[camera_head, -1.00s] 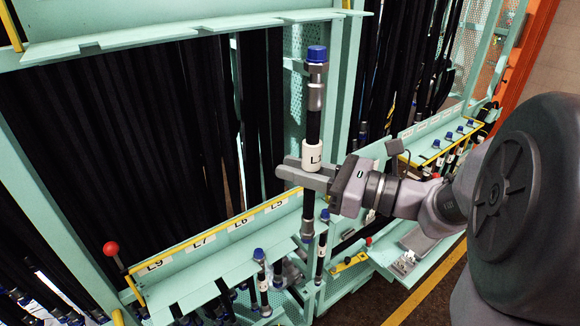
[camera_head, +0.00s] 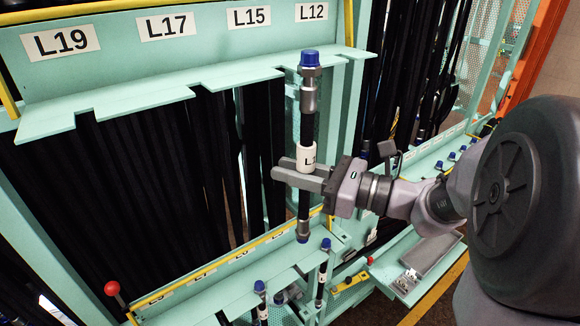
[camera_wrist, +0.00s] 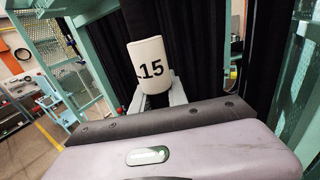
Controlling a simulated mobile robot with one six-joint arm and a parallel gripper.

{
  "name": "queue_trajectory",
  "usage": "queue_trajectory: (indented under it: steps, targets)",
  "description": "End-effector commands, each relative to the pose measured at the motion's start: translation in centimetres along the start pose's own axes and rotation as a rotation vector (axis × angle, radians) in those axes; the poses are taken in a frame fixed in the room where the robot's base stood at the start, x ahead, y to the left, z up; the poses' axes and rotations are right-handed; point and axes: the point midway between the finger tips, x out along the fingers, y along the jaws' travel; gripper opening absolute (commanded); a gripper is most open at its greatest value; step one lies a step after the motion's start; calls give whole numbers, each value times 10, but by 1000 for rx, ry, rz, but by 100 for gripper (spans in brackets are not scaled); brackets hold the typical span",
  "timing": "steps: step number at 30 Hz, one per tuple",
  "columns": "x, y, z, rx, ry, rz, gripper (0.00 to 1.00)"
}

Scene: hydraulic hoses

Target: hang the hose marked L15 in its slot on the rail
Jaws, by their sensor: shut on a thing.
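The hose (camera_head: 306,127) is black with blue caps at both ends and a white label sleeve; it stands nearly upright. In the wrist view its sleeve (camera_wrist: 151,66) reads "15", with the left part of the marking turned away. My gripper (camera_head: 298,177) is shut on the hose at the sleeve. The upper rail (camera_head: 110,104) is a pale green notched shelf with plates L19, L17, L15 and L12. The L15 plate (camera_head: 249,17) is above and left of the hose top. The hose's upper cap overlaps the rail's front edge in the picture; I cannot tell the gap between them.
A lower notched rail (camera_head: 215,290) with a yellow strip and its own labels holds several blue-capped hoses. A red ball knob (camera_head: 112,288) stands at its left end. Black hoses (camera_head: 150,165) hang densely behind. A green upright post stands behind the held hose.

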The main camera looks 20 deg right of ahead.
Motion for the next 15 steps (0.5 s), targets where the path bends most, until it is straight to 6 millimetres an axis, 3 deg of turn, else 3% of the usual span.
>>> queue_trajectory:
  steps: [15]
  targets:
    - [37,-21,1,1,-1,1,0]
